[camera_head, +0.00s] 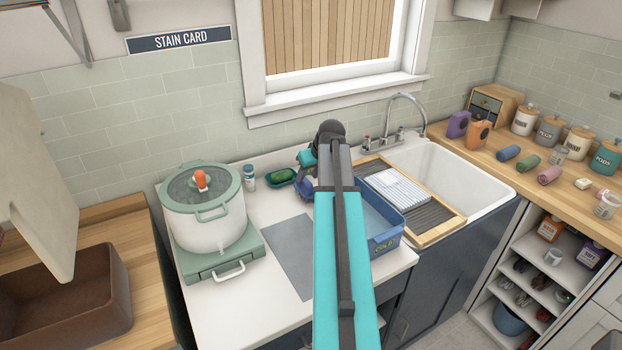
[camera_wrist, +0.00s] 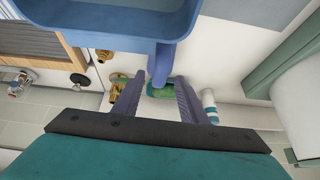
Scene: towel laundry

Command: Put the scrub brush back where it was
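I cannot pick out the scrub brush with certainty in either view. A green dish (camera_head: 282,177) with a green piece in it lies on the white counter near the wall; it also shows in the wrist view (camera_wrist: 160,89). My gripper (camera_wrist: 157,82) points down over the counter beside this dish, its two grey-purple fingers apart. A blue rounded piece (camera_wrist: 160,64) shows between the fingertips, without clear contact; I cannot tell whether it belongs to the blue tub. In the head view my arm hides most of the gripper and the counter behind it.
The blue tub (camera_head: 386,243), marked COLD, stands right of my arm; the sink (camera_head: 475,187) lies beyond. A white pot (camera_head: 204,226) stands left, with a small bottle (camera_head: 249,177) beside the dish. Brass objects (camera_wrist: 118,86) sit near the fingers. A grey mat (camera_head: 290,255) is clear.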

